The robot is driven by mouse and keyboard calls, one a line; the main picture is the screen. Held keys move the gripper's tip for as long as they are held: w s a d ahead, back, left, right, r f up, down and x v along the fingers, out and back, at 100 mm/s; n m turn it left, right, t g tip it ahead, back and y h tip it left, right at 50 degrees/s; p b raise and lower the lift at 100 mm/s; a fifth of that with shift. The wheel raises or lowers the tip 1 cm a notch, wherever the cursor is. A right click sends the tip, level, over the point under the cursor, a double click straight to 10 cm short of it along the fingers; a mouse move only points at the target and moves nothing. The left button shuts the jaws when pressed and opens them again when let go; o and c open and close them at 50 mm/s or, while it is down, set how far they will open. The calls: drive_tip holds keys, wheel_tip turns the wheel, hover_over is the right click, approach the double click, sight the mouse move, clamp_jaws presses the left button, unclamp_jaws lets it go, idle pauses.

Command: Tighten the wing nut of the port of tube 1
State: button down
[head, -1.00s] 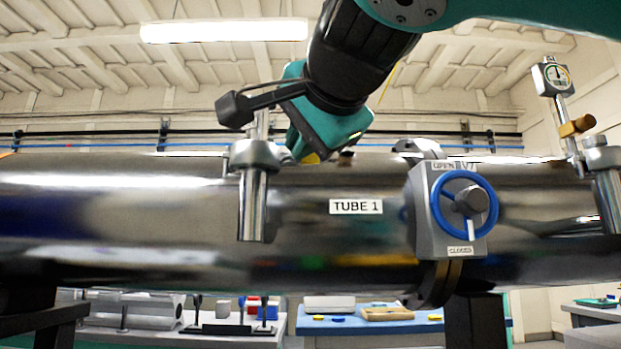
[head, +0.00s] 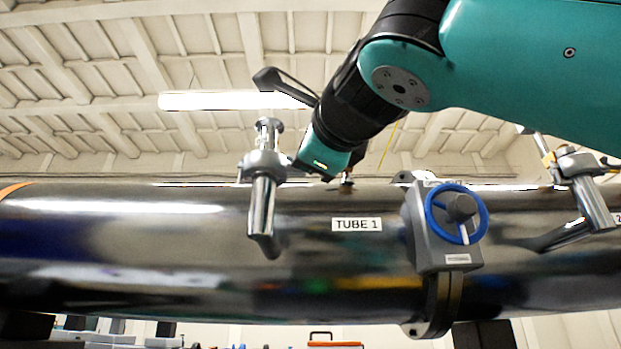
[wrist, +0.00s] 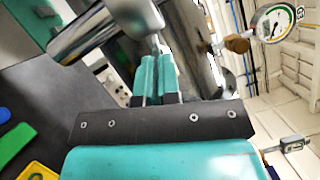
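Tube 1 (head: 330,262) is a large dark shiny horizontal pipe with a white "TUBE 1" label (head: 357,224). A silver port (head: 263,165) with a slanting stub and a short upright knob stands on it, left of the label. My gripper (head: 322,160) is low over the tube, just right of this port. In the wrist view its two teal fingers (wrist: 157,78) lie close together, with a small grey metal piece at their tips. I cannot tell whether they hold it. The wing nut cannot be made out clearly.
A grey valve box with a blue handwheel (head: 457,214) is right of the label. Another silver port (head: 590,190) stands at far right. The wrist view shows a round gauge (wrist: 273,24) and a brass fitting (wrist: 237,44). Benches lie below the tube.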

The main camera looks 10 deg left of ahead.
drive_tip(key=shift+a+f+m+t+b, duration=0.15)
drive_tip(key=shift+m+t+b, duration=0.25)
drive_tip(key=shift+m, duration=0.45)
drive_tip(key=shift+d+f+m+t+b, duration=0.15)
drive_tip(key=shift+m+t+b, duration=0.25)
drive_tip(key=shift+m, duration=0.45)
drive_tip(key=shift+a, duration=0.1)
drive_tip(key=c, duration=1.6)
unclamp_jaws()
drive_tip(key=shift+s, duration=0.1)
drive_tip(key=b+v, duration=0.3)
drive_tip(key=v, duration=1.4)
drive_tip(key=shift+s+r, duration=0.25)
